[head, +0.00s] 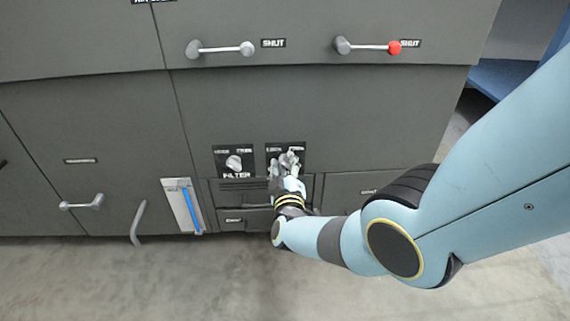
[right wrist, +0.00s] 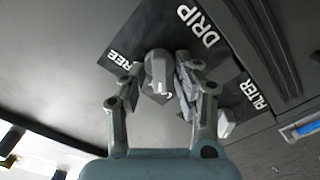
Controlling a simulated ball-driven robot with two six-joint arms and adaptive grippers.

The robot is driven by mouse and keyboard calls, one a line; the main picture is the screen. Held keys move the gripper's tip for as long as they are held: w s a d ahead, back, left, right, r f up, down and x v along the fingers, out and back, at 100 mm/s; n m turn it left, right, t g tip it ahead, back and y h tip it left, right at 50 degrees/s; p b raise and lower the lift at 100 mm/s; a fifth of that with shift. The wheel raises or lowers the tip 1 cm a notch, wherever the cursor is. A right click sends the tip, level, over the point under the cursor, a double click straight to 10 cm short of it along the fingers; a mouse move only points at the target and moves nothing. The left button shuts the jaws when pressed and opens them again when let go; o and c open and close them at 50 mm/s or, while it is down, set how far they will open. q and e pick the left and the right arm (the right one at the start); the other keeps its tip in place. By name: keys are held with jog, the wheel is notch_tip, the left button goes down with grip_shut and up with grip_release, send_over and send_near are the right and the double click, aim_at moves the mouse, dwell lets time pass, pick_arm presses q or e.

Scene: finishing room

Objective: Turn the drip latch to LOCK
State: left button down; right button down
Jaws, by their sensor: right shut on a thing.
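The drip latch is a pale grey knob (right wrist: 157,72) on a black plate marked DRIP. In the right wrist view FREE, partly covered, reads at the plate's left; the LOCK word is hidden there. In the head view the drip latch plate (head: 272,151) is mostly covered by my right gripper (head: 287,163), with small words along its top. My right gripper (right wrist: 155,85) is shut on the knob, one finger on each side of it. Which word the knob points to cannot be told. My left gripper is not in view.
The similar FILTER knob (head: 234,162) sits on its plate just left of the drip latch. Two handles marked SHUT (head: 220,48) are above, one with a red end (head: 394,47). A blue bar (head: 191,210) and a bent handle (head: 138,222) stand left. The floor in front is clear.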

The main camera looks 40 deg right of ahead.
jog(key=shift+s+f, duration=0.1)
jog(key=shift+f, duration=0.05)
jog(key=c, duration=1.3)
grip_release()
jog(key=v, duration=1.2)
